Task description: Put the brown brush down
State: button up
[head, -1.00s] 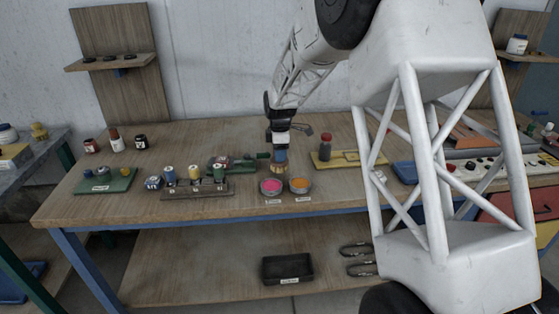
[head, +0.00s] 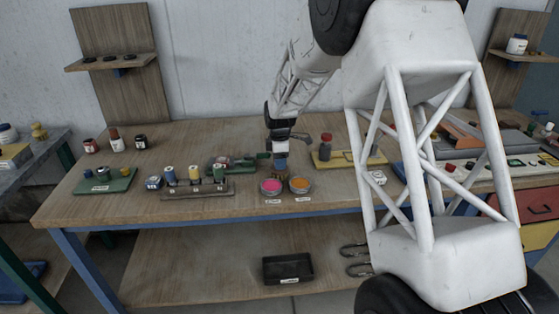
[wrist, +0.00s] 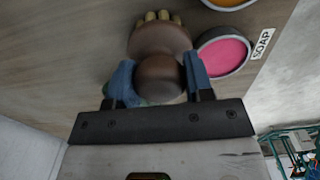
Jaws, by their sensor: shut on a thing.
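The brown brush (wrist: 160,42) has a round brown knob handle and pale bristles, seen in the wrist view. My gripper (wrist: 158,82) is shut on its handle, with a blue finger on each side. In the head view my gripper (head: 279,152) points down just behind the pink and orange dishes, and the brush (head: 281,172) is small and partly hidden below the fingers. I cannot tell whether the bristles touch the wooden table (head: 230,208).
A pink dish (head: 271,187), labelled SOAP in the wrist view, and an orange dish (head: 300,185) are close in front. A spool rack (head: 195,190) and green fixture (head: 235,164) stand left. A yellow board (head: 350,158) with a dark red-capped bottle (head: 325,148) is right.

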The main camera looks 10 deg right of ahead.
jog(key=shift+f, duration=0.1)
jog(key=o, duration=1)
jog(key=shift+c, duration=0.2)
notch_tip(320, 180, up, 12)
dwell(0.8)
